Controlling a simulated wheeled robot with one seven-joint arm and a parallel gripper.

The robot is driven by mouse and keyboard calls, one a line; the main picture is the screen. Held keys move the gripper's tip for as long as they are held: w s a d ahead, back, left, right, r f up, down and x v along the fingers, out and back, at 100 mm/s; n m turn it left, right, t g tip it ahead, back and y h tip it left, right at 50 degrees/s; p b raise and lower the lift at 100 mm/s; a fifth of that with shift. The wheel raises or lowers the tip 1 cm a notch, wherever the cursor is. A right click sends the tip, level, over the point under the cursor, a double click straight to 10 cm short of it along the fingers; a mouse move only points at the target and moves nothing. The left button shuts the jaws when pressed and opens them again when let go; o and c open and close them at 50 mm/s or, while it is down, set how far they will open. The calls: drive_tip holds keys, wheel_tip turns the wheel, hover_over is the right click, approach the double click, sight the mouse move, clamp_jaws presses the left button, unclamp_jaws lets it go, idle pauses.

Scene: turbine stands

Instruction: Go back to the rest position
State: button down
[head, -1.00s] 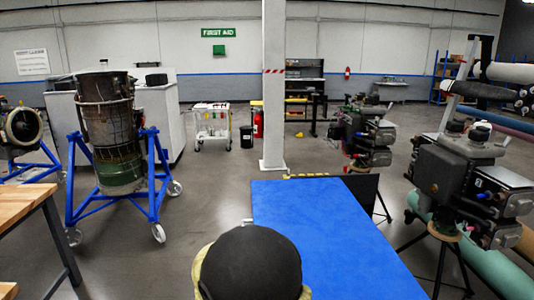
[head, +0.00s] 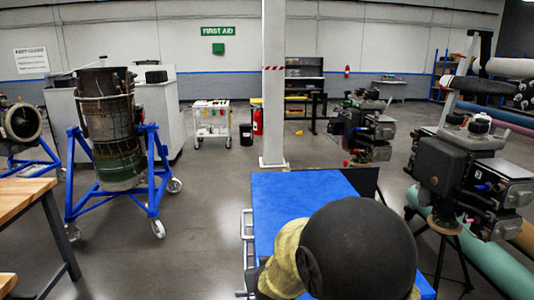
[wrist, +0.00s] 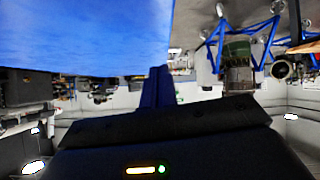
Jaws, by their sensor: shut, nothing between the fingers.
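My gripper (wrist: 160,74) shows in the wrist view as dark fingers held together, rising from a wide dark body. It is shut with nothing in it. The wrist picture is upside down, with the blue surface filling the upper left and the gripper's fingertips overlapping its edge. In the head view my gripper is not visible; a black round part of my arm and a tan part cover the near right of the blue-topped table (head: 290,195). Whether the fingers touch anything cannot be seen clearly, but they look free.
A turbine on a blue wheeled stand (head: 110,150) is at left, beside a wooden bench (head: 20,200). Dark machines on tripods (head: 475,185) stand at right. A white pillar (head: 274,90) rises beyond the table. The grey floor between the stand and the table is clear.

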drive_tip(key=s+d+f+m+g+b, duration=0.1)
drive_tip(key=s+d+f+g, duration=0.1)
drive_tip(key=s+d, duration=0.3)
drive_tip(key=s+d+f+m+g+b, duration=0.1)
drive_tip(key=s+d+f+g+b, duration=0.1)
drive_tip(key=s, duration=0.7)
drive_tip(key=s+d+f+g+h+b, duration=0.1)
drive_tip(key=s+d+f+g+b, duration=0.1)
drive_tip(key=s+d+f+g, duration=0.2)
drive_tip(key=s+d+f, duration=0.1)
drive_tip(key=s+d, duration=0.2)
drive_tip(key=d, duration=0.1)
drive_tip(key=shift+s+d+f+m, duration=0.2)
drive_tip(key=shift+d+f+m, duration=0.05)
drive_tip(key=shift+f+m, duration=0.15)
drive_tip(key=shift+w, duration=0.15)
